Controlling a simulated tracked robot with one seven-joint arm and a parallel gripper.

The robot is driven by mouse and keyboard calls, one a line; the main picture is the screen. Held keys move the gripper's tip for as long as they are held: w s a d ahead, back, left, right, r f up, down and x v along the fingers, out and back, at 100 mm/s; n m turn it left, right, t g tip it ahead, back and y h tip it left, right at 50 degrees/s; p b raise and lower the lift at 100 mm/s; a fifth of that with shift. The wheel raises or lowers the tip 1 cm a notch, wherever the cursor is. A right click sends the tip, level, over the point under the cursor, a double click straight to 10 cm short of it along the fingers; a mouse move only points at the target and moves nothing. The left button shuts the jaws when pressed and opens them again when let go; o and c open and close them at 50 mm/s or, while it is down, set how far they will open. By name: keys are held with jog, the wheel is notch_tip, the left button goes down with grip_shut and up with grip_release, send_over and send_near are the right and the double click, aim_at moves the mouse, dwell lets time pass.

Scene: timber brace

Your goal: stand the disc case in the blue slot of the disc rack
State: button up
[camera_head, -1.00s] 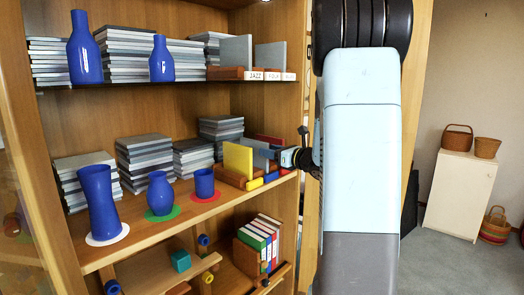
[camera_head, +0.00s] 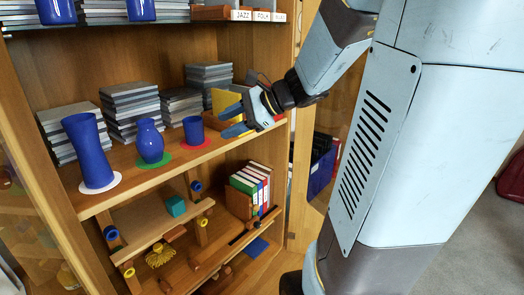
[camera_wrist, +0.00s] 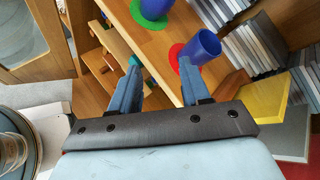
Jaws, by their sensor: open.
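My gripper (camera_head: 226,122) is open and empty in front of the middle shelf; in the wrist view its two blue-grey fingers stand apart (camera_wrist: 158,66) with shelf edge between and beyond them. A yellow upright panel (camera_head: 224,101) there shows behind the gripper, and in the wrist view the yellow panel (camera_wrist: 268,98) stands beside a grey one (camera_wrist: 285,130), right of the fingers. I cannot tell which piece is the disc case. The blue slot is hidden now.
A blue tumbler (camera_head: 193,131) on a red mat stands just left of my gripper. A blue vase (camera_head: 149,142) and a tall blue vase (camera_head: 88,152) stand further left. Stacks of grey cases (camera_head: 130,108) fill the back. Below are a teal block (camera_head: 176,207) and several upright books (camera_head: 249,183).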

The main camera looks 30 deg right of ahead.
jog(key=s+f+n+g+h, duration=0.1)
jog(key=s+n+h, duration=0.9)
jog(key=s+n, duration=0.6)
jog(key=shift+s+d+n, duration=0.15)
jog(key=shift+n, duration=0.35)
